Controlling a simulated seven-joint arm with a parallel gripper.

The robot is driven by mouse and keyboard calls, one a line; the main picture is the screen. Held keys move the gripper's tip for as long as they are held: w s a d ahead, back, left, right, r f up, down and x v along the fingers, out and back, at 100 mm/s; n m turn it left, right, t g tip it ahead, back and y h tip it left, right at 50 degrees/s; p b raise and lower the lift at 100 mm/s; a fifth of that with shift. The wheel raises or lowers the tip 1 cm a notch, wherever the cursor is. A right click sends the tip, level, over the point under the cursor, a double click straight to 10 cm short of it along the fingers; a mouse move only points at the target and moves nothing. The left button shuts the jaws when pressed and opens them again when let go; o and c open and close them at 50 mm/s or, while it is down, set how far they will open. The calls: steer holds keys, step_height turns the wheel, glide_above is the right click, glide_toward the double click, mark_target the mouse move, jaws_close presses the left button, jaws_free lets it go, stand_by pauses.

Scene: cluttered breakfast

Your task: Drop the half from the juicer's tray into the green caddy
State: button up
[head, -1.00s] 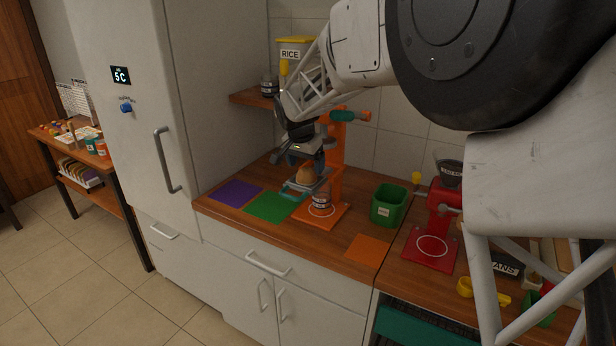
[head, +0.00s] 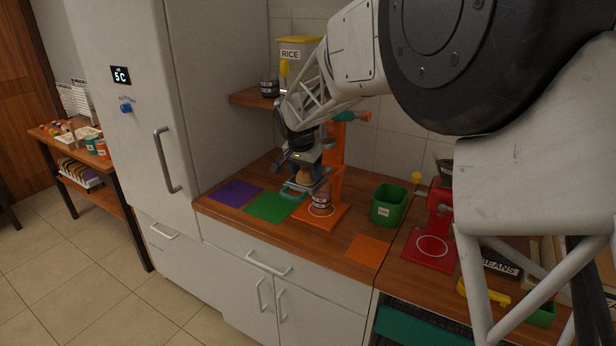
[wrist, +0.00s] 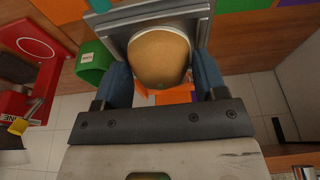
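A brown-orange half (head: 304,174) rests in the grey tray (head: 294,192) of the orange juicer (head: 333,170). In the wrist view the half (wrist: 160,57) fills the middle of the tray (wrist: 203,12). My gripper (head: 303,168) is over the tray; in the wrist view its blue fingers (wrist: 162,78) stand open, one on each side of the half, with small gaps seeming to remain. The fingertips are partly hidden by the tray and the half. The green caddy (head: 386,207) stands upright on the counter to the right of the juicer; it also shows in the wrist view (wrist: 91,66).
A labelled jar (head: 320,201) stands on the juicer's base below the tray. Purple (head: 236,193), green (head: 270,207) and orange (head: 368,248) mats lie flat on the counter. A red machine (head: 432,238) is right of the caddy. A shelf (head: 252,98) is behind.

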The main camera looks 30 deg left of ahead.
mark_target(305, 169)
steer(key=shift+c, duration=1.4)
steer(key=shift+r, duration=0.1)
steer(key=shift+r, duration=0.1)
steer(key=shift+w+v, duration=0.25)
steer(key=shift+v, duration=0.85)
steer(key=shift+w+v, duration=0.25)
steer(key=shift+v, duration=0.8)
steer(key=shift+w+v, duration=0.3)
steer(key=shift+v, duration=0.8)
steer(key=shift+r, duration=0.2)
